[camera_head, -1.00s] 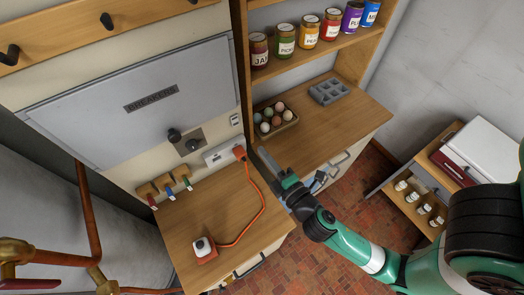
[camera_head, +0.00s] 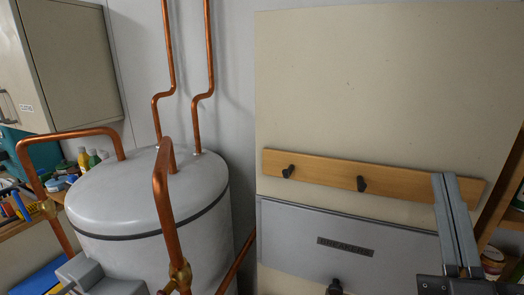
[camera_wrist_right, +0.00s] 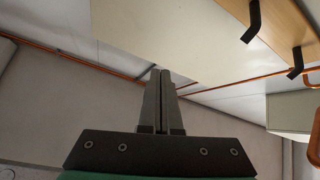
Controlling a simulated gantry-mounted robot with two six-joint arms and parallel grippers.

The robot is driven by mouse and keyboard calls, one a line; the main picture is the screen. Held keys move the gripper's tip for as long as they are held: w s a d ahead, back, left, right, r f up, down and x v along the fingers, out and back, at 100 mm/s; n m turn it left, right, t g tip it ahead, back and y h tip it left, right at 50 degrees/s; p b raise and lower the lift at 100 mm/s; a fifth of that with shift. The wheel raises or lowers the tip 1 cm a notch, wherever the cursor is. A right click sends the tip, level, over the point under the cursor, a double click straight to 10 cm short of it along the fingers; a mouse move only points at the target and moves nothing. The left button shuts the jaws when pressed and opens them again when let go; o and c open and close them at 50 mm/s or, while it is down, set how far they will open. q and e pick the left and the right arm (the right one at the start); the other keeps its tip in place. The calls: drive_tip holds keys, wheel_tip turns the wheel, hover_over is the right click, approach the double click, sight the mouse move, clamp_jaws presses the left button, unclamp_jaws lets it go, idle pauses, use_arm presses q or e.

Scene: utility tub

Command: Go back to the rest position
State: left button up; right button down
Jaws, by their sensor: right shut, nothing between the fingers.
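My right gripper (camera_head: 447,178) is at the lower right of the head view. Its two long grey fingers point up, side by side and shut, with nothing between them. They stand in front of the right end of the wooden hook rail and the grey breaker panel. In the right wrist view the same fingers (camera_wrist_right: 160,72) are pressed together and empty.
A grey tank (camera_head: 140,215) with copper pipes (camera_head: 165,195) stands at the left. A wooden hook rail (camera_head: 325,174) hangs above the breaker panel (camera_head: 300,235). A wall cabinet (camera_head: 75,60) is at the upper left. Shelves with jars (camera_head: 492,260) are at the right edge.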

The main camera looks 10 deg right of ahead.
drive_tip(key=s+a+r+t+y, duration=0.35)
drive_tip(key=a+r+y, duration=0.35)
drive_tip(key=r+y, duration=0.25)
wheel_tip(320, 180, up, 18)
drive_tip(key=y+p, duration=0.2)
drive_tip(key=p, duration=1.7)
drive_tip(key=shift+w+a+m, duration=0.15)
drive_tip(key=shift+m, duration=0.25)
